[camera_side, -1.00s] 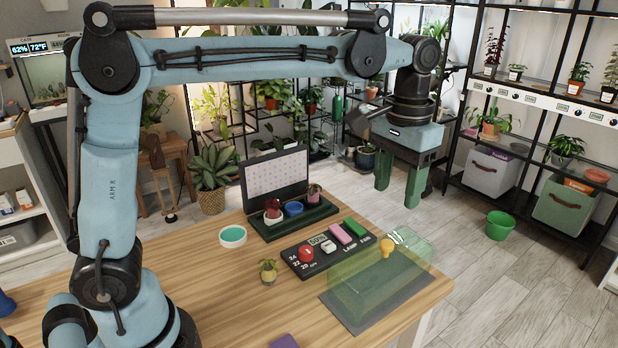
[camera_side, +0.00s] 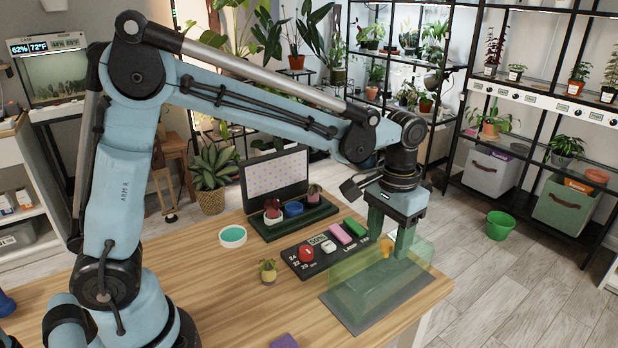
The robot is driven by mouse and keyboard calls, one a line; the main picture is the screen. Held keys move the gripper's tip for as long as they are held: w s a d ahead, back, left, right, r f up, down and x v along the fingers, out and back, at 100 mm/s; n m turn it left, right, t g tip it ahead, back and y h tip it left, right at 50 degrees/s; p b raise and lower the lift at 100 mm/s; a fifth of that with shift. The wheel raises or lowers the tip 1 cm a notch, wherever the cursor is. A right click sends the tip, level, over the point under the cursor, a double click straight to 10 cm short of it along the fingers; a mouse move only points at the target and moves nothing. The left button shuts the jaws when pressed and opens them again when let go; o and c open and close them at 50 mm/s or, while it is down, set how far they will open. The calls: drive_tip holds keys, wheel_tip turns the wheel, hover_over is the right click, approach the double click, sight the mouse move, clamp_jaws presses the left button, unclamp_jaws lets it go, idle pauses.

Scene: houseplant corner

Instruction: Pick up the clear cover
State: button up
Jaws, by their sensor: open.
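The clear cover (camera_side: 352,289) is a see-through, green-tinted box standing on a dark grey mat (camera_side: 405,291) at the table's right front. An orange-yellow knob (camera_side: 386,249) shows at its far top end. My gripper (camera_side: 389,246) points down at that end, with its two green fingers apart. In this view one finger is to the left of the knob and one to the right. The gap between them looks empty apart from the knob. Whether the fingers touch the knob or cover cannot be told.
A black control panel (camera_side: 322,263) with coloured buttons lies just behind and left of the cover. A small potted plant (camera_side: 268,271), a teal-topped round dish (camera_side: 232,236) and a dark green tray (camera_side: 275,232) with small pots stand farther left. The table's front left is mostly bare wood.

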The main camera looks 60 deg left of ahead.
drive_tip(key=shift+f, duration=0.1)
clamp_jaws()
idle(0.3)
